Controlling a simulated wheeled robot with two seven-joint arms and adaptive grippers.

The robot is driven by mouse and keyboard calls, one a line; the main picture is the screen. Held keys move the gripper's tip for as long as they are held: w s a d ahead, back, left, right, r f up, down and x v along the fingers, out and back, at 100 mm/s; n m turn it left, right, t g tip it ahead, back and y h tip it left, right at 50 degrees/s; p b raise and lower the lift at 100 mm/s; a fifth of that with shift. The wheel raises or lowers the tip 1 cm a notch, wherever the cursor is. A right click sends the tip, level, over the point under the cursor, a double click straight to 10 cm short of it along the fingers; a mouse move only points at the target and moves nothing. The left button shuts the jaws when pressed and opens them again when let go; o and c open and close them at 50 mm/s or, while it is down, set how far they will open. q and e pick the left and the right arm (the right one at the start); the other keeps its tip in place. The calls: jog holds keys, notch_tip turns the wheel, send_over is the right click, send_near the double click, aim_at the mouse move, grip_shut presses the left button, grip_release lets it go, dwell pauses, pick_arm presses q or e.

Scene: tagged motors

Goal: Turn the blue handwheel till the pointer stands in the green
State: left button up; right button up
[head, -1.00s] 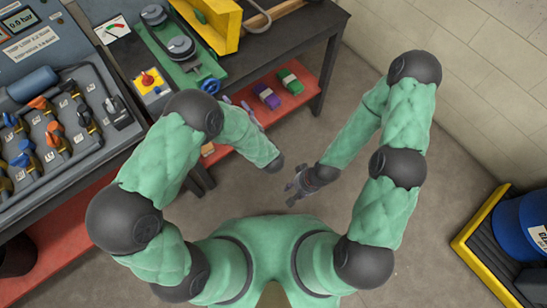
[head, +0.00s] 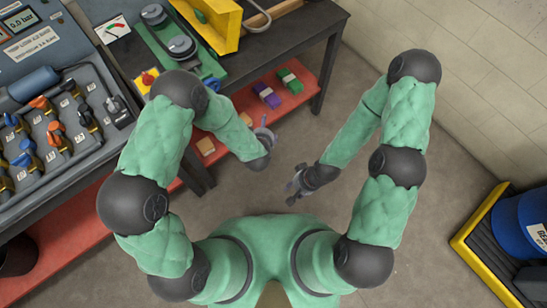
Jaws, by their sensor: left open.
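The blue handwheel (head: 211,84) sits at the front end of the green motor unit on the dark bench, partly hidden behind my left arm's joint. A white dial card (head: 117,28) with red and green parts stands at the bench's left; its pointer is too small to read surely. My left gripper (head: 268,136) is open and empty, right of and nearer than the handwheel, over the floor beside the bench, apart from the wheel. My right gripper (head: 296,184) hangs over the floor; its fingers are too small and dark to read.
The green motor unit (head: 155,38) and a yellow bracket (head: 226,30) stand on the bench. A red lower shelf (head: 305,95) holds purple and green blocks. A panel of valves (head: 60,130) is at the left.

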pick_arm(q)
jog(key=s+d+f+m+g+h, duration=0.3)
jog(key=s+f+m+g, duration=0.2)
jog(key=s, duration=0.4)
jog(key=shift+s+m+g, duration=0.3)
jog(key=shift+m+g, duration=0.1)
jog(key=s+a+f+n+g, duration=0.2)
jog(key=s+a+n+g, duration=0.2)
jog(key=s+a, duration=0.8)
jog(key=shift+a, duration=0.45)
jog(key=shift+w, duration=0.1)
